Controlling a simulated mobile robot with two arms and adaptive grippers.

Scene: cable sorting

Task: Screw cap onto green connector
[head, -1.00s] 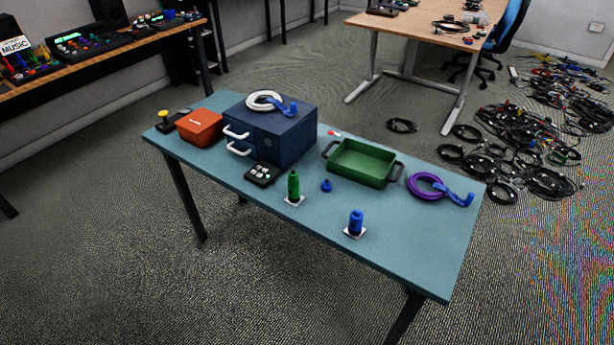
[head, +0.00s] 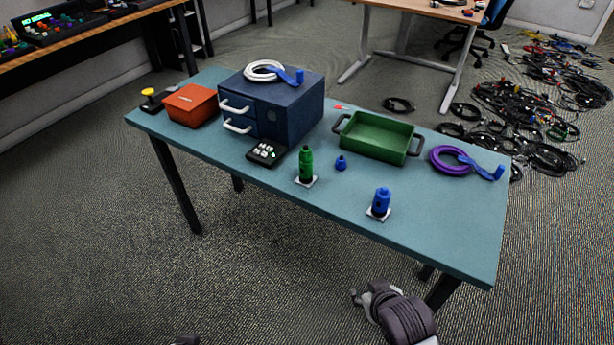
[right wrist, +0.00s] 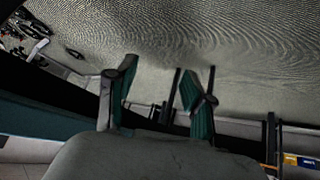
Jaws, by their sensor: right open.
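The green connector (head: 306,167) stands upright on a small white base near the front edge of the teal table. A small blue cap (head: 341,163) sits on the table just to its right, apart from it. A blue connector (head: 380,202) stands on another white base further right. My right gripper (head: 360,297) is low in front of the table, away from both connectors. In the right wrist view its two green-padded fingers (right wrist: 160,100) are spread with nothing between them. My left gripper cannot be made out; only a dark sliver shows at the bottom edge.
On the table (head: 250,190) are a blue drawer box (head: 290,112), an orange box (head: 190,104), a button pad (head: 266,152), a green tray (head: 378,138) and a purple cable coil (head: 455,161). A white coil (head: 263,70) lies on the drawer box. The table's front right is clear.

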